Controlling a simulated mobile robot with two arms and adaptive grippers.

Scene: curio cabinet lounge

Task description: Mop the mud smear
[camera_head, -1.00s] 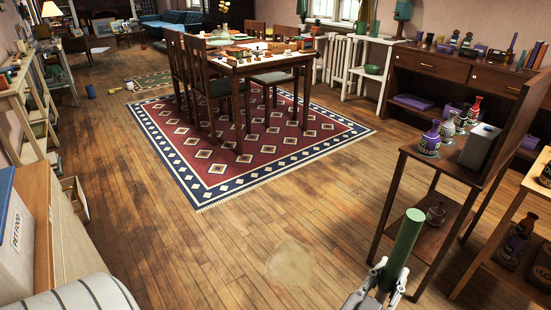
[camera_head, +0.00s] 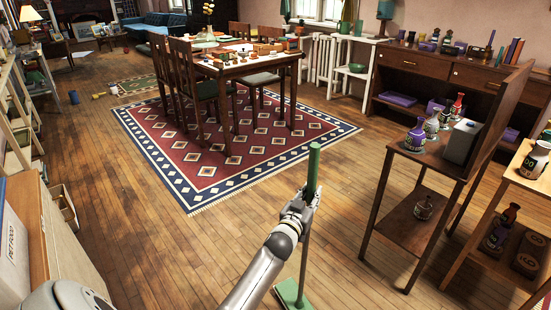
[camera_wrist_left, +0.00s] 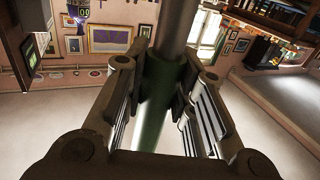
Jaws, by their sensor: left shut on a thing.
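The mop has a green grip (camera_head: 313,172), a thin grey pole and a flat green head (camera_head: 290,293). My left gripper (camera_head: 304,200) is shut on the mop's grip and holds it nearly upright. The head is at floor level near the bottom edge, partly cut off by the frame. In the left wrist view the green grip (camera_wrist_left: 154,100) lies between the two fingers. I see no mud smear now; my left arm covers part of the floor left of the mop head, so I cannot tell whether it lies there. My right gripper is not in view.
A dark wooden stand (camera_head: 409,237) with bottles is to the right of the mop, with a lighter shelf (camera_head: 516,178) beyond. A patterned rug (camera_head: 230,165) lies under the dining table ahead. Wooden floor (camera_head: 150,255) is clear on the left.

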